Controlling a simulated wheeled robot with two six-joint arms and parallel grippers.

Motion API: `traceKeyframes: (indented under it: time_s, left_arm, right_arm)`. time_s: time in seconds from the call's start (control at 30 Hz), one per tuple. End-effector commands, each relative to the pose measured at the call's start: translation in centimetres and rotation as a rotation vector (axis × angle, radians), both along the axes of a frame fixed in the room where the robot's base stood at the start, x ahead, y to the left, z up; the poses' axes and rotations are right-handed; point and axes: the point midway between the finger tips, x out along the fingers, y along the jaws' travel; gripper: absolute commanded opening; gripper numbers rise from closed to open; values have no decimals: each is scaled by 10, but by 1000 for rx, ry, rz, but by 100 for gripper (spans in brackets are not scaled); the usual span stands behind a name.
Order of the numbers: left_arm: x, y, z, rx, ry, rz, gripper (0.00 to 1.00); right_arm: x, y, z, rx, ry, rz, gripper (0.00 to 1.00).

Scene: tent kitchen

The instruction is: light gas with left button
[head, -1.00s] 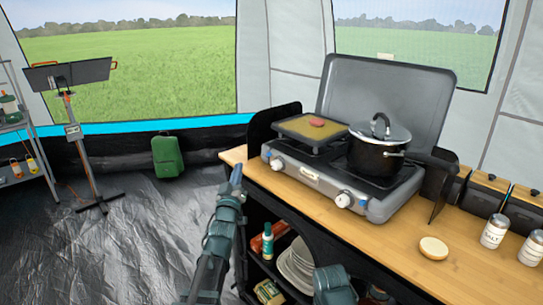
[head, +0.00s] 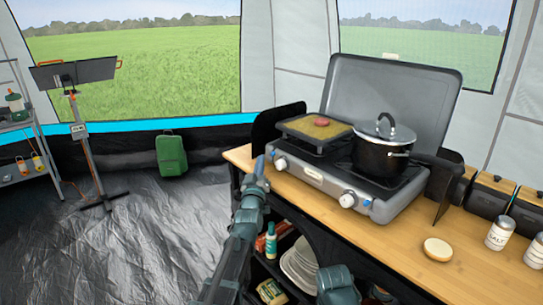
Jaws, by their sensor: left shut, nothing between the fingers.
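A grey two-burner gas stove (head: 380,208) with its lid raised stands on the wooden counter. Its left knob (head: 280,163) is on the front panel, below the griddle. Its right knob (head: 347,200) is farther right on the same panel. My left gripper (head: 261,166) is shut and empty, just left of the left knob and close to the counter's left end. I cannot tell whether it touches the knob. No flame shows on either burner. My right gripper is not in view.
A griddle (head: 300,127) with a reddish patty (head: 321,122) sits on the left burner. A lidded black pot (head: 375,160) is on the right burner. A bun half (head: 438,249) and a salt shaker (head: 500,232) stand on the counter. Shelves with plates (head: 300,265) lie below.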

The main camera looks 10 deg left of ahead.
Motion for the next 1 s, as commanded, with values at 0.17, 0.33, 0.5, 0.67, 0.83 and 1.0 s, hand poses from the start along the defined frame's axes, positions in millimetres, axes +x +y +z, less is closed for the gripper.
traceKeyframes:
  time_s: [0.17,0.33,0.5,0.67,0.83,1.0]
  left_arm:
    - [9,-7,0,1,0,-1,0]
    - [11,-9,0,0,0,0,0]
    - [11,-9,0,0,0,0,0]
    - [11,-9,0,0,0,0,0]
    - [11,-9,0,0,0,0,0]
    - [11,-9,0,0,0,0,0]
  right_arm:
    - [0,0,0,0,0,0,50]
    - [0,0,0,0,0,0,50]
    - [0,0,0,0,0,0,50]
    - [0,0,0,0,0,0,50]
    - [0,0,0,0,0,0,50]
    - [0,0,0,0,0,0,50]
